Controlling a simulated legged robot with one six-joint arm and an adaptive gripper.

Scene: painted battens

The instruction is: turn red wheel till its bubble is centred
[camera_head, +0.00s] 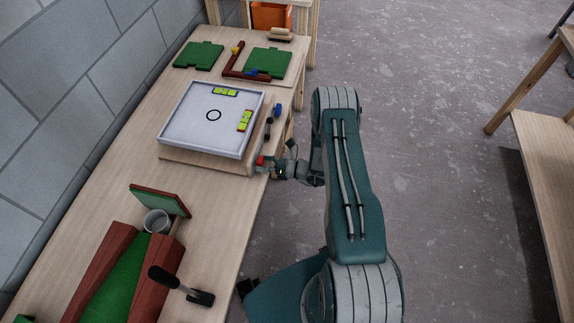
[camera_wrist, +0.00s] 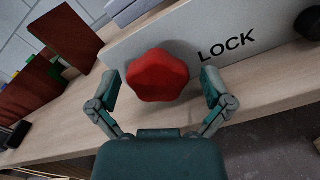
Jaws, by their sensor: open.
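The red wheel (camera_wrist: 158,75) is a lobed knob on the pale front panel of the levelling stand, left of the word LOCK in the wrist view. In the head view a bit of the red wheel (camera_head: 260,160) shows at the stand's near right corner. My gripper (camera_wrist: 162,98) is open, its two fingers on either side of the wheel; I cannot tell if they touch it. The white tray (camera_head: 170,138) on the stand carries two yellow-green bubble levels, one at the far edge (camera_head: 225,91) and one at the right edge (camera_head: 244,120). Their bubbles are too small to read.
A dark knob (camera_wrist: 308,22) sits right of LOCK. Green boards (camera_head: 198,55) lie at the table's far end. A red-and-green ramp (camera_head: 103,250), a grey cup (camera_head: 157,221) and a black-handled tool (camera_head: 180,287) are nearer. Open floor lies right of the table.

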